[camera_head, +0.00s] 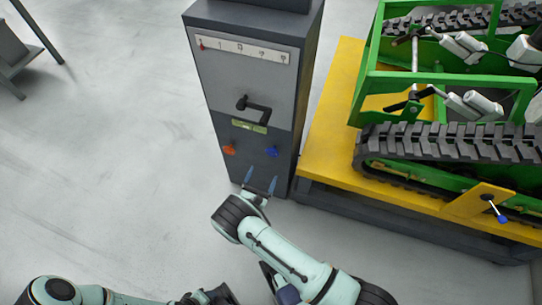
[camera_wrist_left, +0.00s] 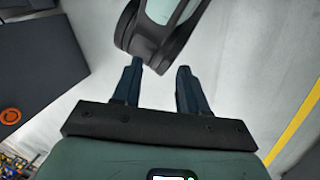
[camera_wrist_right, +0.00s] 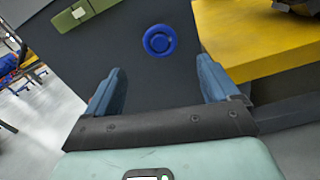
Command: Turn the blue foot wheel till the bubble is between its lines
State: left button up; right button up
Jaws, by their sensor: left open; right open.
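The blue foot wheel (camera_head: 271,152) is low on the front of the dark grey cabinet (camera_head: 245,90). In the right wrist view the wheel (camera_wrist_right: 160,40) shows face on, ahead of and between my fingers. The bubble level (camera_head: 249,126) is a green strip above the wheels; it also shows in the right wrist view (camera_wrist_right: 84,14), with a pale spot I cannot place against the lines. My right gripper (camera_head: 260,182) is open and empty, just below and apart from the blue wheel. My left gripper (camera_wrist_left: 155,85) is open and empty, away from the cabinet.
An orange wheel (camera_head: 229,150) sits left of the blue one. A black crank handle (camera_head: 254,108) juts out above the level. A yellow platform (camera_head: 335,110) with a green tracked carrier (camera_head: 440,150) stands close on the right.

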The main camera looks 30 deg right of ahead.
aim_at(272, 154)
jog(key=b+x, duration=0.1)
jog(key=x, duration=0.9)
jog(key=shift+d, duration=0.15)
pick_arm(q)
jog(key=w+f, duration=0.1)
jog(key=w+a+f, duration=0.1)
jog(key=shift+w+t, duration=0.3)
jog(key=shift+t, duration=0.1)
pick_arm(e)
jog(key=c, duration=1.1)
jog(key=shift+o, duration=0.2)
pick_arm(q)
jog(key=shift+w+a+b, duration=0.1)
jog(key=shift+b, duration=0.2)
pick_arm(e)
jog(key=shift+n, duration=0.4)
